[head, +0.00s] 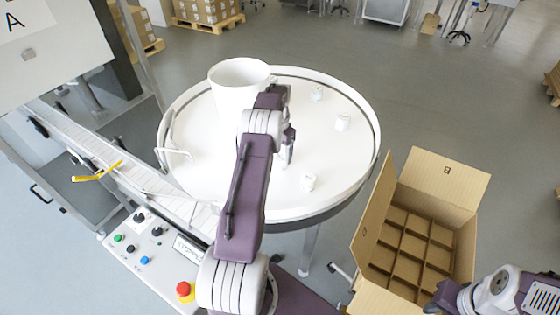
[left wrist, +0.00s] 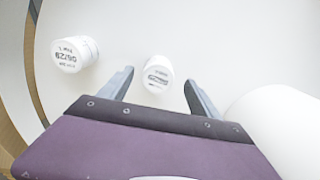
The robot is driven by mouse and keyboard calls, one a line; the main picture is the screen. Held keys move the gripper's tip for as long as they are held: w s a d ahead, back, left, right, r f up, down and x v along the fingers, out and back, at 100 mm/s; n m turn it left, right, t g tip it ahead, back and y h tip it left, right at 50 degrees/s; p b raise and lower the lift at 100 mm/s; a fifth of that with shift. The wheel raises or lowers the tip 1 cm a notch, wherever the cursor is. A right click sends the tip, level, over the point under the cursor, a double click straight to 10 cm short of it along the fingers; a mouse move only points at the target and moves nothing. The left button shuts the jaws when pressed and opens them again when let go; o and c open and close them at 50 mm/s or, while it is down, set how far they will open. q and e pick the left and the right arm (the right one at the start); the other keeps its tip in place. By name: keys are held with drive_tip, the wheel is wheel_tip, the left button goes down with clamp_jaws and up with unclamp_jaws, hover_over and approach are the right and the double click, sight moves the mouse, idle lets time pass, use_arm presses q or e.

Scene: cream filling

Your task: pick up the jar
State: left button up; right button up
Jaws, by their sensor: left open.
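Small white jars stand on the round white table (head: 215,160); in the head view one is at the back (head: 317,94), one at the right (head: 343,122) and one nearer the front (head: 308,182). My left gripper (head: 287,146) is over the middle of the table, open. In the left wrist view its two fingers (left wrist: 160,78) are apart, with a white jar with a printed lid (left wrist: 158,74) showing between and beyond them, not gripped. Another printed jar (left wrist: 75,54) is to the left. My right gripper (head: 445,297) is at the lower right, its fingers not clear.
A large white funnel-like vessel (head: 238,88) stands on the table's back left, close to my left arm. An open carton with dividers (head: 450,190) stands at the right. A conveyor (head: 100,150) and a button panel (head: 150,255) are at the left. A rim edges the table.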

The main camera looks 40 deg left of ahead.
sight(280, 157)
use_arm(q)
wheel_tip(280, 157, down, 3)
drive_tip(key=shift+w+d+f, duration=0.1)
drive_tip(key=shift+d, duration=0.05)
drive_tip(key=c, duration=1.5)
drive_tip(key=shift+p, duration=0.3)
